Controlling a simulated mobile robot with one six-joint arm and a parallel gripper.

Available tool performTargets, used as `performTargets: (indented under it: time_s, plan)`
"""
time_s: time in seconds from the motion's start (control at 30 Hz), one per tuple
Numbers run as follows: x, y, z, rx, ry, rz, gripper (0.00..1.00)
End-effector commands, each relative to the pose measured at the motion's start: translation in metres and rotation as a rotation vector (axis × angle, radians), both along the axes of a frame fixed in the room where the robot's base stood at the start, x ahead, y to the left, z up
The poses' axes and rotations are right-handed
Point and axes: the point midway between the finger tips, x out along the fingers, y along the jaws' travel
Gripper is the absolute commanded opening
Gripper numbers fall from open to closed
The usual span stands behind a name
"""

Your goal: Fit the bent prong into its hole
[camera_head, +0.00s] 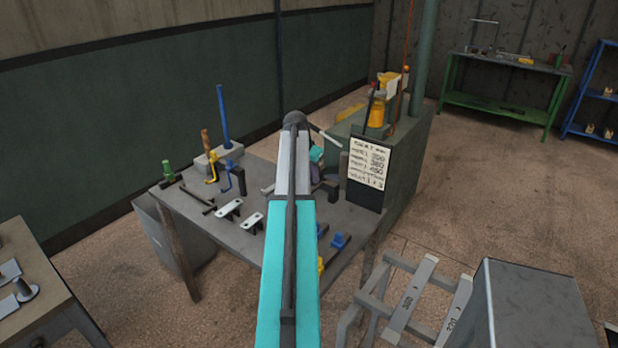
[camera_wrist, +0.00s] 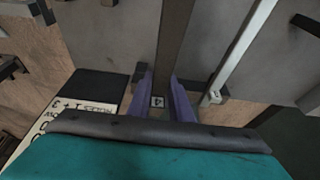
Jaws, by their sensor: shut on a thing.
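My gripper (camera_wrist: 173,98) shows in the wrist view as two purple fingers shut around a long dark bar (camera_wrist: 174,42). The bar runs away from the fingers toward the top of the picture, over a grey surface. Its far end is out of that view, so I cannot tell whether it is the bent prong. A small tag marked 4 (camera_wrist: 157,101) shows between the fingers. In the head view my arm covers the middle of the grey worktable (camera_head: 255,200) and hides most of the gripper. I cannot make out the prong's hole in either view.
On the table's left stand a blue rod (camera_head: 223,115), a yellow hook (camera_head: 211,165) and a green piece (camera_head: 168,172). Pale plates (camera_head: 229,208) lie nearer the front. A lettered board (camera_head: 368,166) stands at the right edge. A metal rack (camera_head: 410,300) is at the lower right.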

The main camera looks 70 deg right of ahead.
Motion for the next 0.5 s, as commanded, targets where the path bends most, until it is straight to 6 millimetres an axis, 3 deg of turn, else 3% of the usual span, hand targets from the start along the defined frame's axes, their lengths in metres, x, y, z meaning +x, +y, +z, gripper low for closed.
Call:
performTargets:
  time_s: [0.5]
  plan:
    - [-0.006,-0.021,0.001,-0.002,0.000,-0.001,0.00]
